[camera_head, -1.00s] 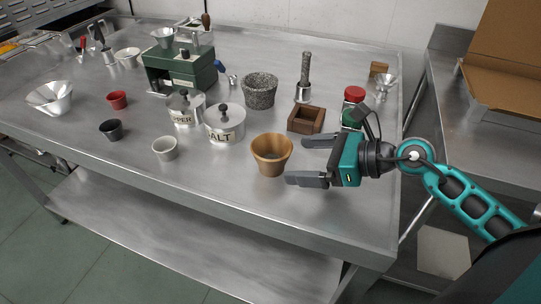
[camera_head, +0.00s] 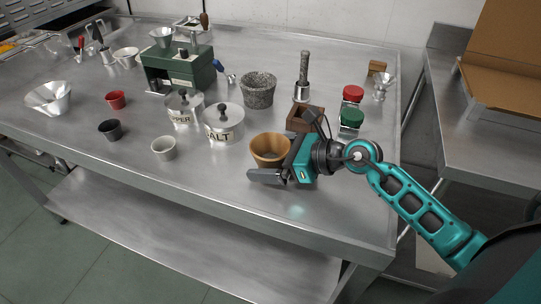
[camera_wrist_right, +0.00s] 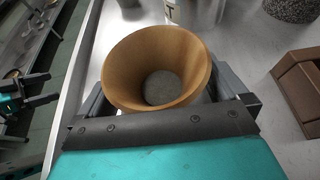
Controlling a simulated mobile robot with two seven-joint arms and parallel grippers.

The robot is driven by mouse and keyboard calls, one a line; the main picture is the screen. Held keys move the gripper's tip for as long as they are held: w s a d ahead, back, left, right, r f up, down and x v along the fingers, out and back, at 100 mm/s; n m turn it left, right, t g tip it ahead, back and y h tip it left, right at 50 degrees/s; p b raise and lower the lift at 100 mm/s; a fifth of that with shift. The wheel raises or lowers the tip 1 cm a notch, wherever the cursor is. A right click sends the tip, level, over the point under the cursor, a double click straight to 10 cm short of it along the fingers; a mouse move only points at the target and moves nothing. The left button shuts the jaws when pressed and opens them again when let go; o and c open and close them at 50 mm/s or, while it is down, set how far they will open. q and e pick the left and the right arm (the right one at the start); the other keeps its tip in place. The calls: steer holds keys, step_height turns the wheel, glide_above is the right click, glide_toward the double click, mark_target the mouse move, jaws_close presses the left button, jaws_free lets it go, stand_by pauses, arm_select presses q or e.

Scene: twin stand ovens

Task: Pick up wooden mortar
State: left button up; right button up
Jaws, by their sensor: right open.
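The wooden mortar (camera_head: 268,150) is a tan, cup-shaped bowl standing on the steel table near its front edge. In the right wrist view the mortar (camera_wrist_right: 157,68) is upright, wide-mouthed and empty, with a grey inner bottom. My right gripper (camera_head: 272,160) is open, with one finger on the near side of the mortar and the other behind it, partly hidden. In the wrist view the gripper's fingers (camera_wrist_right: 165,95) lie on either side of the mortar. Whether they touch it I cannot tell. My left gripper is not seen in the head view; a teal and black part shows at the wrist view's left edge.
A salt canister (camera_head: 225,125) stands behind and left of the mortar, and a pale cup (camera_head: 164,149) farther left. A stone mortar (camera_head: 258,91) is farther back. The table's front is clear.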

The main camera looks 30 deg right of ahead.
steer(key=shift+c, duration=0.3)
steer(key=c, duration=1.4)
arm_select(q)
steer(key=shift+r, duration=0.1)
arm_select(e)
steer(key=shift+c, duration=0.2)
steer(key=shift+r, duration=0.1)
